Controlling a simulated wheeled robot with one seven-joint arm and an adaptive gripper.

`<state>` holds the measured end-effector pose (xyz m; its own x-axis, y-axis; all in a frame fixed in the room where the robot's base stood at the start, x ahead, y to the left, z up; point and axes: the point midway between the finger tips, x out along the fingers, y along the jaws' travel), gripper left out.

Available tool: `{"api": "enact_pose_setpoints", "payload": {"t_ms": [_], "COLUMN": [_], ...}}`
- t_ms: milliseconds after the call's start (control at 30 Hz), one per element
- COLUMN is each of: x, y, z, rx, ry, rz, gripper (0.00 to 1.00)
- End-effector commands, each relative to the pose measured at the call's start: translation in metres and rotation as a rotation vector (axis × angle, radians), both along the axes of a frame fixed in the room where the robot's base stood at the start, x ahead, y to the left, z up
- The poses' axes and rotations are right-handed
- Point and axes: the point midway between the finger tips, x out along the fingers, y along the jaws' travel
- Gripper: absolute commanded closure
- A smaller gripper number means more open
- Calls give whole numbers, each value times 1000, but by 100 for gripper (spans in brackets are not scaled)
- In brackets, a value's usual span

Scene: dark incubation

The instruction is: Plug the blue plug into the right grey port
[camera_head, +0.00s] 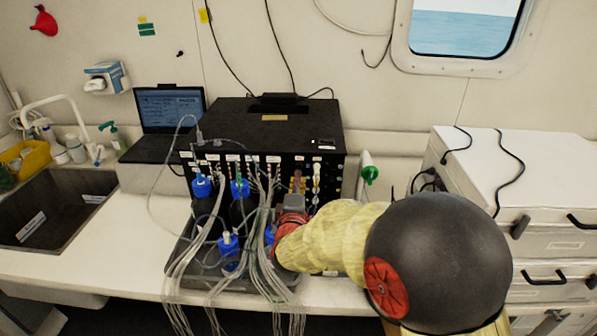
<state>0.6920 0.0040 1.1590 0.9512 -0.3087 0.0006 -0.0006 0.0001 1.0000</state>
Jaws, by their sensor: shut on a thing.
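My arm reaches in from the lower right. My gripper (292,203) is in front of the lower right part of the black instrument box's front panel. Its fingertips are mostly hidden by my wrist and are small in this view. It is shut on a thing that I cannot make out. I cannot pick out the blue plug. Just right of and above my gripper, a column of pale grey-white connectors (316,180) runs down the panel. A red and yellow column (297,182) is left of it. I cannot tell which is the right grey port.
The black instrument box (265,125) stands on the white counter (120,250). Several blue-capped bottles (201,186) and many loose clear tubes (185,260) crowd its front. A laptop (170,110) and sink (50,215) are left, a white drawer cabinet (520,160) right.

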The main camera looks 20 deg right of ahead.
Motion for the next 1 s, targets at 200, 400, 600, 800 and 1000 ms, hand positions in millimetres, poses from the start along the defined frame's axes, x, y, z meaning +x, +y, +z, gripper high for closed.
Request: {"api": "enact_pose_setpoints", "payload": {"t_ms": [200,400,600,800,1000], "x": [-8,-15,-22,-27,-28], "y": [3,5,7,9,9], "z": [0,0,0,0,-1], "rx": [0,0,0,0,0], "ry": [0,1,1,0,0], "rz": [0,0,0,0,0], "gripper": [100,100,100,100,100]}}
